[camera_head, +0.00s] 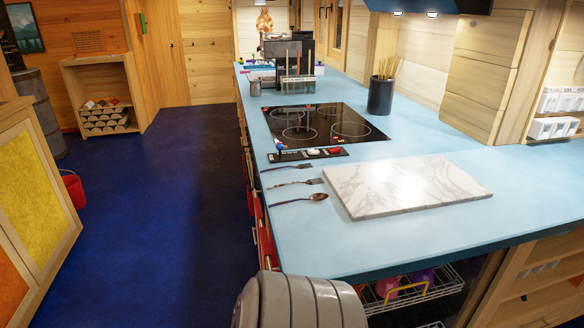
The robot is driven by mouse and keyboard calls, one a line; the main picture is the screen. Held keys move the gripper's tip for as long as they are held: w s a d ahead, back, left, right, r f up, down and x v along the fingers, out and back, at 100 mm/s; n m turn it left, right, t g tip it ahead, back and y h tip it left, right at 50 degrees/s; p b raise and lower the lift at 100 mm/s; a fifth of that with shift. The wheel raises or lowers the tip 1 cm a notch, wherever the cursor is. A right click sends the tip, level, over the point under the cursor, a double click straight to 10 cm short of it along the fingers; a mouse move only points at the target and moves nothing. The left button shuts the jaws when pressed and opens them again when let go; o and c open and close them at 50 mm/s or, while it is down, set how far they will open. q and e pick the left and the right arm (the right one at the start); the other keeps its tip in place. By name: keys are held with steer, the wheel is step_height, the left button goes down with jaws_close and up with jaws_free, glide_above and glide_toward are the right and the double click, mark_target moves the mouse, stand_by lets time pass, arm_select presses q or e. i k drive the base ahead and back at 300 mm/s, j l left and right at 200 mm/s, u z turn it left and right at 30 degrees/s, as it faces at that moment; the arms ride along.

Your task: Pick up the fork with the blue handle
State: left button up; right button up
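Two forks lie side by side on the light blue countertop (420,240), left of a white marble board (410,186). The far fork (286,167) lies just below the cooktop's control strip. The nearer fork (295,184) lies between it and a spoon (300,200). Their tines and the spoon's bowl point right, and their handles point left toward the counter's edge. The handles are thin and dark here, and I cannot tell for sure which one is blue. Neither of my grippers shows in the head view.
A black cooktop (318,124) lies beyond the forks. A dark utensil pot (380,95) stands right of it. Knobs (312,153) line its near side. The blue floor (160,200) left of the counter is open. A wire basket (415,290) shows under the counter's near end.

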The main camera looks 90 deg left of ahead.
mark_target(298, 166)
steer(key=u, duration=2.75)
steer(key=z, duration=1.95)
steer(key=u, duration=1.95)
steer(key=z, duration=0.35)
